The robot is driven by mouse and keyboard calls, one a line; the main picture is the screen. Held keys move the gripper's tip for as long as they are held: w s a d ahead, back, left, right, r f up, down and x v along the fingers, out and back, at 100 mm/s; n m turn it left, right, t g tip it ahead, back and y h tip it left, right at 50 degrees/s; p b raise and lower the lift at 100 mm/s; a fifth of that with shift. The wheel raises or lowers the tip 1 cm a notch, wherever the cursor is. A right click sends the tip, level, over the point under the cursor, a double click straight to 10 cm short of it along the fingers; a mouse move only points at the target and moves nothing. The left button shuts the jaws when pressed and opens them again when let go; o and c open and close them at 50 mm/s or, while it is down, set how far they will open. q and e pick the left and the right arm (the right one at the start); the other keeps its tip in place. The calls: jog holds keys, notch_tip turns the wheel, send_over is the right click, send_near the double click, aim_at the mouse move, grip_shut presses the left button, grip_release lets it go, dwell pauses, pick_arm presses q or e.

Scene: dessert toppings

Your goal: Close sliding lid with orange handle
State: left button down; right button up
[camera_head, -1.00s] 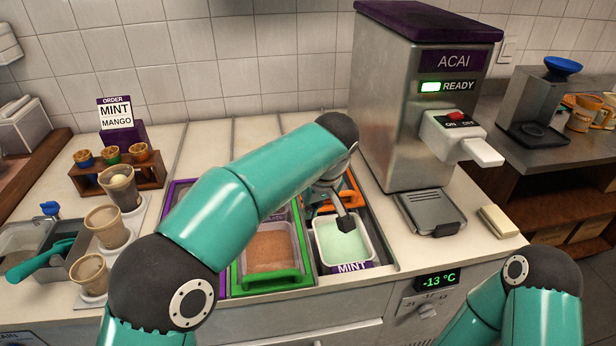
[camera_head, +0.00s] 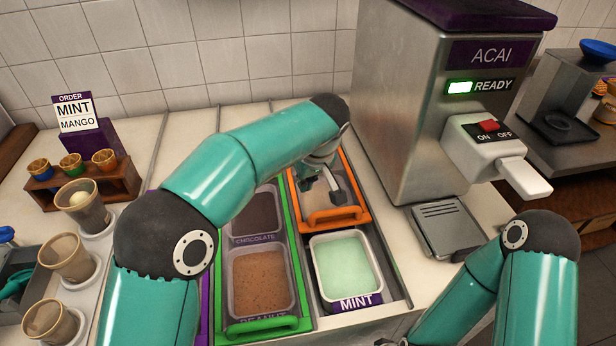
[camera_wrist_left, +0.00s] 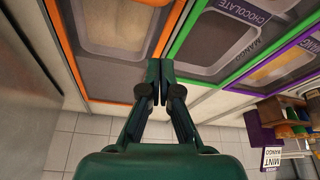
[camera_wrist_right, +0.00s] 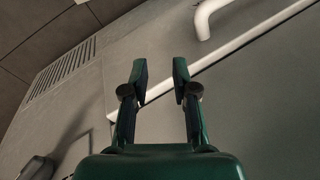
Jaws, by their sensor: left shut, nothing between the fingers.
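The sliding lid (camera_head: 360,214) has an orange frame and a clear pane, with an orange handle (camera_head: 335,217) at its front edge. It sits behind the mint tub (camera_head: 372,262), whose pale green contents lie uncovered. My left gripper (camera_head: 326,189) is over the lid, behind the handle. In the left wrist view its fingers (camera_wrist_left: 160,76) are shut with nothing between them, beside the orange frame (camera_wrist_left: 167,40). I cannot tell whether they touch it. My right gripper (camera_wrist_right: 160,75) is open and empty in the right wrist view, facing a grey panel low down, away from the lid.
A green-framed lid (camera_head: 270,324) covers the chocolate and peanut tubs left of mint. The acai machine (camera_head: 400,100) stands close on the right, with a drip tray (camera_head: 447,228) at its foot. Cups and a cone rack (camera_head: 110,185) stand on the left.

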pick_arm(q)
send_over(306, 215)
jog(key=w+a, duration=0.1)
jog(key=w, duration=0.1)
notch_tip(306, 215, down, 6)
jog(key=shift+r+p, duration=0.2)
jog(key=shift+p, duration=0.1)
jog(key=shift+s+d+f, duration=0.15)
jog(key=shift+s+d, duration=0.05)
jog(key=shift+s, duration=0.1)
jog(key=s, duration=0.1)
jog(key=s+d, duration=0.1)
jog(key=shift+s+d, duration=0.15)
jog(key=shift+s, duration=0.15)
jog(key=shift+s+d+f, duration=0.1)
jog(key=shift+s, duration=0.1)
